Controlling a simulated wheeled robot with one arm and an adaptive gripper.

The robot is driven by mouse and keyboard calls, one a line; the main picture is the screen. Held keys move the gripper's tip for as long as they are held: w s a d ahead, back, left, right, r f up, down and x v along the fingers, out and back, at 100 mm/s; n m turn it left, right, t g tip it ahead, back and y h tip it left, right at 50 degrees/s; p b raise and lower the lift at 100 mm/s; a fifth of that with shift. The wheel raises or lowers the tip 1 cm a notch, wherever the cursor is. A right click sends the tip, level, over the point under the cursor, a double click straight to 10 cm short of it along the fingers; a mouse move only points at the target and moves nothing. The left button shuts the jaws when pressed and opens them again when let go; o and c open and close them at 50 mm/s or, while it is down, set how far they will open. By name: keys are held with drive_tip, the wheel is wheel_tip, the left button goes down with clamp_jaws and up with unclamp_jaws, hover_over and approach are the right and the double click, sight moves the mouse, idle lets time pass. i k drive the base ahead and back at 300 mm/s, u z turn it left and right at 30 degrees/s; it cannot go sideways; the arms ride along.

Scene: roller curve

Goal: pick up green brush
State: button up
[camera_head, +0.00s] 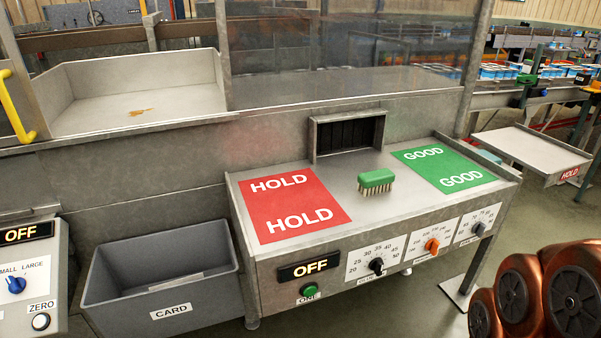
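The green brush (376,181) has a green block top and pale bristles pointing down. It rests on the grey metal bench top (350,207), between the red HOLD mat (292,204) and the green GOOD mat (446,167). It lies apart from both mats, in front of a small dark opening in the back panel. No gripper shows in this view, so its state cannot be seen.
A control panel with knobs (432,245) runs along the bench front. A grey CARD bin (160,283) stands left of the bench. A clear screen (345,60) rises behind it. A HOLD tray (530,152) is at right. Bench space around the brush is clear.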

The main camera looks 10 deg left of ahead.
sight(374, 182)
drive_tip(key=u, duration=0.95)
drive_tip(key=i, duration=1.05)
drive_tip(key=u, duration=0.55)
